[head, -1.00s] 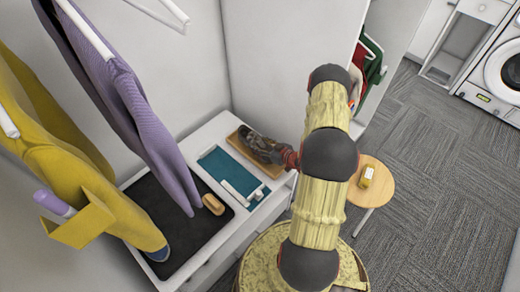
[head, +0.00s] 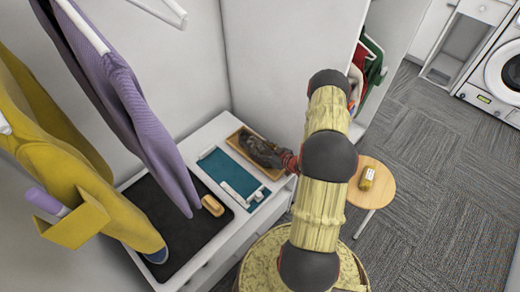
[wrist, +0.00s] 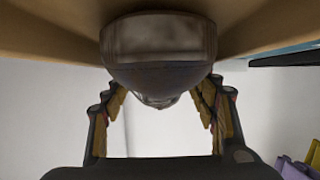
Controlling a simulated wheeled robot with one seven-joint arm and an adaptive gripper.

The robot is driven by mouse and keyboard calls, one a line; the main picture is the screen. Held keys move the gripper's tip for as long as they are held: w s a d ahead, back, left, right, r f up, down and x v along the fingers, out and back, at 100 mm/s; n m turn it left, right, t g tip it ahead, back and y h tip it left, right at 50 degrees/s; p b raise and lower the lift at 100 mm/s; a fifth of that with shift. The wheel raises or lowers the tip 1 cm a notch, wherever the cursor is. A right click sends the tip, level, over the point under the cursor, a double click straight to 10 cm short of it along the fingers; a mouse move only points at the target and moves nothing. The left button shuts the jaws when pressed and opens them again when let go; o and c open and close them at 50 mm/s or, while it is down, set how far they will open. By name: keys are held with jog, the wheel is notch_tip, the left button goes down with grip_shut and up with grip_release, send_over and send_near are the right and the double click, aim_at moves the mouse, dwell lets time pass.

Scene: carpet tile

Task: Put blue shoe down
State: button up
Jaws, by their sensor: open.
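A blue shoe (head: 157,255) shows partly at the lower left of the head view, on the black mat (head: 185,250) under the yellow garment. My gripper (head: 262,152) is low over the wooden tray (head: 236,137) on the white bench; it looks dark and small there. In the wrist view, a dark, rounded object (wrist: 160,55), possibly a shoe end, lies against a tan surface (wrist: 50,30). My gripper's fingers (wrist: 158,110) stand apart, open, on either side of it. I cannot tell its colour for sure, or whether the fingers touch it.
A teal mat (head: 215,165) with white items lies beside the tray. A wooden brush (head: 212,205) sits on the black mat. Purple and yellow garments hang at the left. A round side table (head: 378,190) with a yellow object (head: 367,178) stands right of my arm. Carpet at right is clear.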

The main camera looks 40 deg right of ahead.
jog(key=p+v, duration=0.3)
jog(key=v, duration=0.9)
jog(key=shift+w+d+r, duration=0.1)
jog(key=w+d+r+n+g+h, duration=0.1)
jog(key=w+d+r+g, duration=0.1)
jog(key=w+r, duration=0.4)
jog(key=w+d+r+n+g+h, duration=0.15)
jog(key=w+r, duration=0.25)
jog(key=r, duration=0.4)
jog(key=a+r+m+g+h, duration=0.1)
jog(key=a+r, duration=0.2)
jog(key=r, duration=0.5)
jog(key=a+r+m+g+h, duration=0.1)
jog(key=a+r, duration=0.3)
jog(key=r, duration=0.4)
jog(key=s+a+r+m+g, duration=0.1)
jog(key=s+a+r, duration=0.35)
jog(key=a, duration=0.25)
jog(key=s+a+r+y, duration=0.1)
jog(key=s+a+r, duration=0.35)
jog(key=a, duration=0.25)
jog(key=s+a+r+m+g, duration=0.1)
jog(key=s+a+r, duration=0.3)
jog(key=a+r, duration=0.25)
jog(key=s+a+y, duration=0.2)
jog(key=s+a, duration=0.6)
jog(key=s, duration=0.1)
jog(key=shift+n, duration=0.35)
